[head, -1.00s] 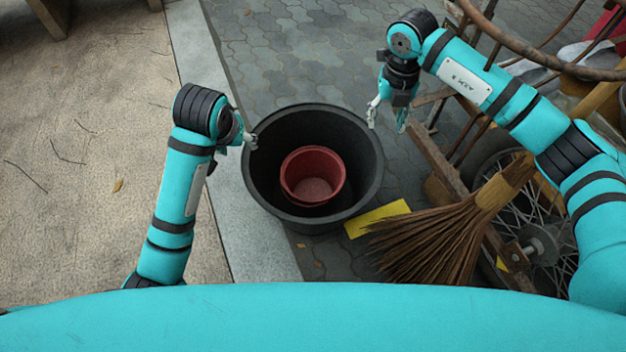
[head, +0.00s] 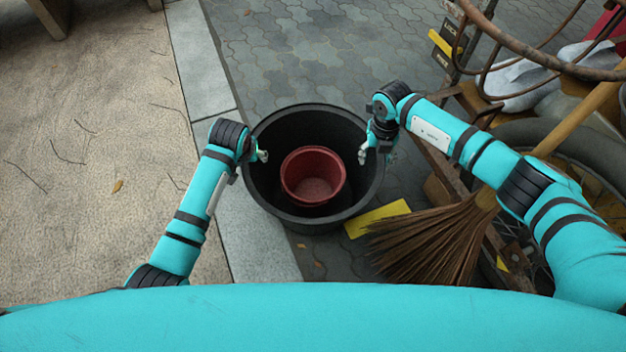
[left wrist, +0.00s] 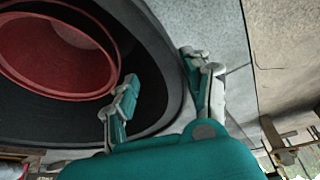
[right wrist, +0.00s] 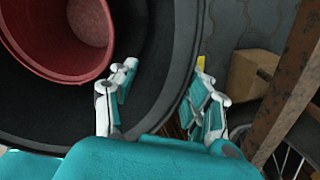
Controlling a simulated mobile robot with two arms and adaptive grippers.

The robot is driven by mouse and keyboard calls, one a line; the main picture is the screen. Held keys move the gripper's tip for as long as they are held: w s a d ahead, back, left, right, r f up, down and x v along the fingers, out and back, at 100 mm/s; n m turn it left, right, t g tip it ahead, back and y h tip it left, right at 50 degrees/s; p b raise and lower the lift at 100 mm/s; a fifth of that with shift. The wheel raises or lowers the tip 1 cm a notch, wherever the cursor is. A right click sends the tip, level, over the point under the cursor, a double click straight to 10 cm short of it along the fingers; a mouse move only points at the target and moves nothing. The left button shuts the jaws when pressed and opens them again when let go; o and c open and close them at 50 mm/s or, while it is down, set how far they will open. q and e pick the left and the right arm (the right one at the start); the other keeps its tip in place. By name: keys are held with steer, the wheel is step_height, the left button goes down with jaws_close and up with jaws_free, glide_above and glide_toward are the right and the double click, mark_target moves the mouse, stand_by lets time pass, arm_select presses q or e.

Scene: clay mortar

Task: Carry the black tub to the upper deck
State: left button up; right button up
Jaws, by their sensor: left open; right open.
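The black tub (head: 270,205) stands upright on the paving in the middle of the head view, with a red bucket (head: 313,175) inside it. My left gripper (head: 262,156) is open at the tub's left rim. In the left wrist view its fingers (left wrist: 158,92) lie on either side of the tub wall (left wrist: 160,60), one inside and one outside. My right gripper (head: 374,152) is open at the right rim. In the right wrist view its fingers (right wrist: 160,98) also straddle the tub wall (right wrist: 187,40). I cannot tell whether any finger touches it.
A straw broom (head: 435,235) leans at the right, against a cart with a wooden frame and a wheel. A yellow piece (head: 377,218) lies beside the tub. A stone kerb (head: 255,245) runs along the left. Paving behind the tub (head: 290,60) is clear.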

arm_select(q)
jaws_close()
arm_select(e)
jaws_close()
steer(key=shift+d, duration=0.1)
